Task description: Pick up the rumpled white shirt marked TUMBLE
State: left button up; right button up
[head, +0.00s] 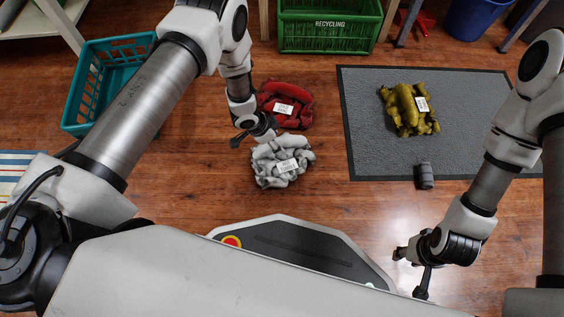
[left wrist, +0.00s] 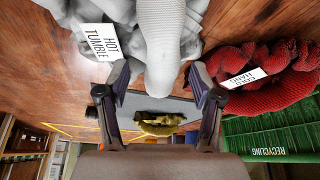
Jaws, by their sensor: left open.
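The rumpled white shirt (head: 270,165) lies in a heap on the wooden floor in the head view, with a white tag on top. In the left wrist view the shirt (left wrist: 168,35) fills the top, and its tag reads HOT TUMBLE. My left gripper (head: 255,135) is at the shirt's far edge. In the left wrist view the fingers of the left gripper (left wrist: 160,88) are spread, with a fold of the shirt showing between the tips; I cannot tell whether they touch it. My right gripper (head: 411,270) is open and empty over the floor at lower right.
A red garment (head: 292,96) lies just behind the shirt, close to my left gripper. A green RECYCLING crate (head: 330,40) and teal basket (head: 82,122) stand behind. Floor right of the shirt is clear.

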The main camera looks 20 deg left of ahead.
pick_arm(q)
jog(key=shift+x, duration=1)
jog(key=shift+s, duration=0.1)
pick_arm(e)
jog(key=shift+w+f, duration=0.1)
jog(key=shift+f, duration=0.45)
pick_arm(q)
jog(key=shift+c, duration=0.3)
jog(key=shift+a, duration=0.1)
grip_shut()
jog(key=shift+r, duration=0.1)
